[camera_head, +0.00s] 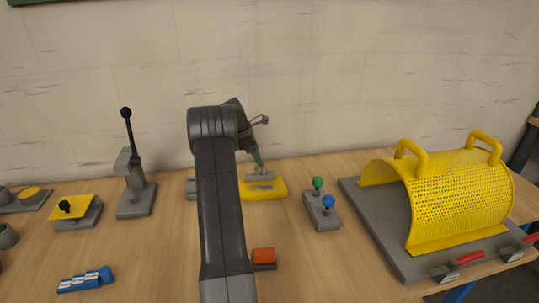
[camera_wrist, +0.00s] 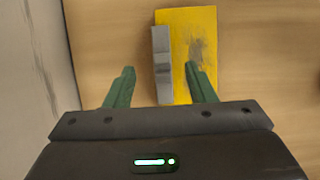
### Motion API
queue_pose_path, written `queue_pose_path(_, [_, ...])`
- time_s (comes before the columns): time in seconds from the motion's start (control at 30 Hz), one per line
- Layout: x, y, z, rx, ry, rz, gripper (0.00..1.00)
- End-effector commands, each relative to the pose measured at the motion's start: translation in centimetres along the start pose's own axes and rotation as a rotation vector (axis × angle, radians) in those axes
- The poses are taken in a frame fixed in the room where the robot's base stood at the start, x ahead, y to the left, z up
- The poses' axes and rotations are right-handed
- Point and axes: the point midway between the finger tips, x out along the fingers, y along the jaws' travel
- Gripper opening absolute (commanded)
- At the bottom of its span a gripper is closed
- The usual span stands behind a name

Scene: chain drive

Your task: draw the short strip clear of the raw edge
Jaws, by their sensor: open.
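A yellow plate (camera_wrist: 187,20) lies on the wooden table, with a dark grey smudge on its face. A short grey strip (camera_wrist: 161,62) lies along its left edge in the wrist view; I cannot tell which piece carries the raw edge. My gripper (camera_wrist: 160,72) is open, its green fingers on either side of the strip, the right one over the yellow plate. No clear contact shows. In the head view the yellow plate (camera_head: 269,191) is partly behind my arm, and my gripper (camera_head: 258,158) points down above it.
A perforated yellow guard (camera_head: 463,205) with two handles stands at right. A grey box (camera_head: 321,213) with green and blue knobs is nearer. An orange block (camera_head: 263,255), blue piece (camera_head: 86,280) and grey lever stand (camera_head: 136,195) are around. The wall is close behind.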

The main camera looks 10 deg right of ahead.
Motion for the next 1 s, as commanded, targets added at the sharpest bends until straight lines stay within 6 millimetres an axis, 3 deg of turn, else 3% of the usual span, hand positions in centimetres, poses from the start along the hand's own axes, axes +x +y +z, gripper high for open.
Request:
queue_pose_path(0.2, [4.3, -0.1, 0.0, 0.0, 0.0, -0.003, 0.5])
queue_pose_path(0.4, [6.8, 0.0, 0.0, 0.0, 0.0, -0.001, 0.5])
queue_pose_path(0.83, [7.8, 0.0, 0.0, 0.0, 0.0, 0.0, 0.5])
queue_pose_path(1.0, [7.8, 0.0, 0.0, 0.0, 0.0, 0.0, 0.19])
